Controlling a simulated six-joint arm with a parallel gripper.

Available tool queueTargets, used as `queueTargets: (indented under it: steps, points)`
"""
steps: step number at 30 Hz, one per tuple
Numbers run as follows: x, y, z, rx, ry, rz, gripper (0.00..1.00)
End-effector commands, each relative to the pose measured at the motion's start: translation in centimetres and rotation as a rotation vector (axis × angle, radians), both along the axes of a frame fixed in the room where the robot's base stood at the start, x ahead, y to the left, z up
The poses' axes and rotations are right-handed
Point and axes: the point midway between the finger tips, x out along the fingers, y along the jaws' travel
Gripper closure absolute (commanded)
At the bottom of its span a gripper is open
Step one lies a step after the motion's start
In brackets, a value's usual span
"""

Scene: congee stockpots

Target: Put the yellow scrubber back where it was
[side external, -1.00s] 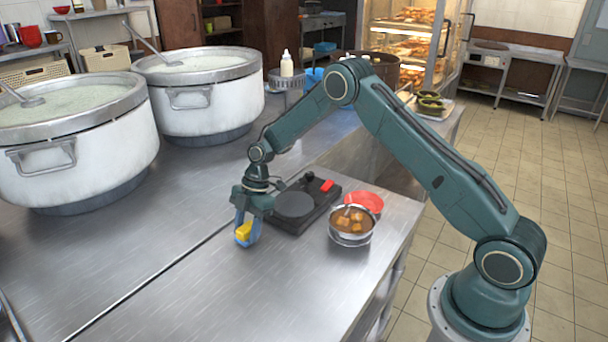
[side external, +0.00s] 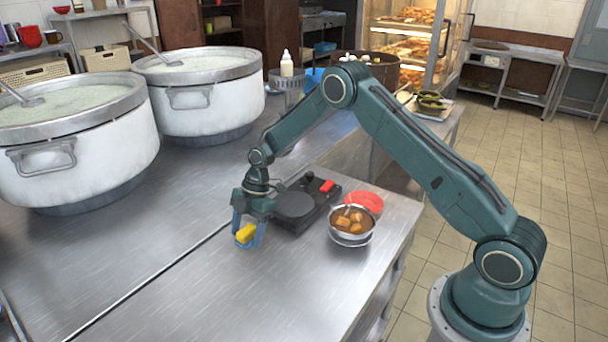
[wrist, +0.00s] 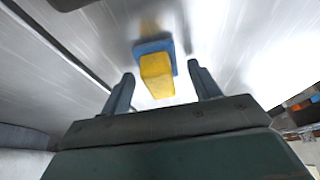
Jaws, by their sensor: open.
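The yellow scrubber (side external: 245,233) is a small block at the near side of the black cooker on the steel counter. In the wrist view, the yellow scrubber (wrist: 157,76) has a blue part behind it. I cannot tell whether that blue part is its own layer or a separate piece. My gripper (side external: 248,232) is low over the counter with its fingers around the scrubber. In the wrist view, my gripper (wrist: 163,88) is open, with a gap on each side of the yellow block. The scrubber's contact with the counter is hard to make out.
A black cooker (side external: 303,205) stands just right of my gripper. Two large white stockpots (side external: 78,150) stand at the left. The front counter (side external: 190,290) is clear.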

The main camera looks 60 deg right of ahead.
Motion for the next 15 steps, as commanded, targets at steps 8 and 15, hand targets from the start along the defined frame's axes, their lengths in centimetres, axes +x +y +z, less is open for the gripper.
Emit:
queueTargets:
  steps: [8,15]
  points:
    - [0.1,-0.5,1.5,0.000,-0.001,-0.002,0.38]
    - [0.1,-1.9,4.7,0.000,-0.003,-0.001,0.38]
